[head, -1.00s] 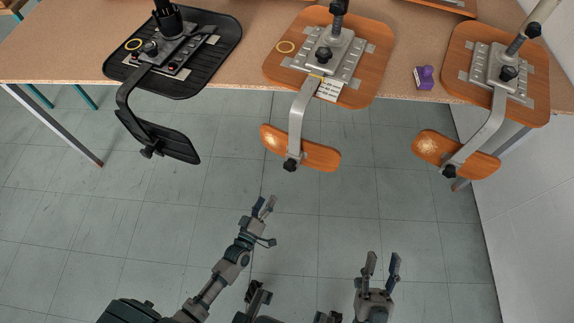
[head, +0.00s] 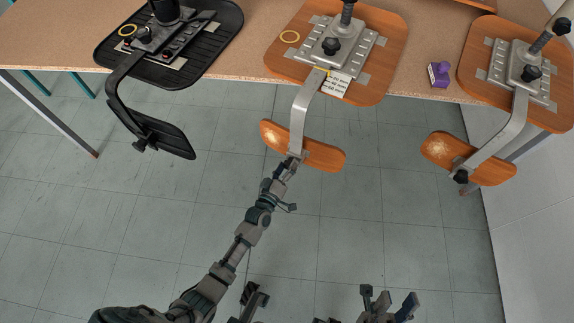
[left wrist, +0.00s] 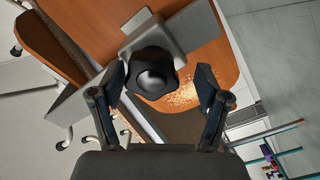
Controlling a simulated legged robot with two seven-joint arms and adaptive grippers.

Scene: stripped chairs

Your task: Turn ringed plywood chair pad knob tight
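My left gripper (head: 287,166) is open, one finger on each side of the knob, with gaps visible. My right gripper (head: 388,303) is open and empty at the bottom.
A ringless plywood chair (head: 480,58) lies right. A purple object (head: 439,74) stands between the plywood chairs. The floor before the table (head: 45,40) is clear.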

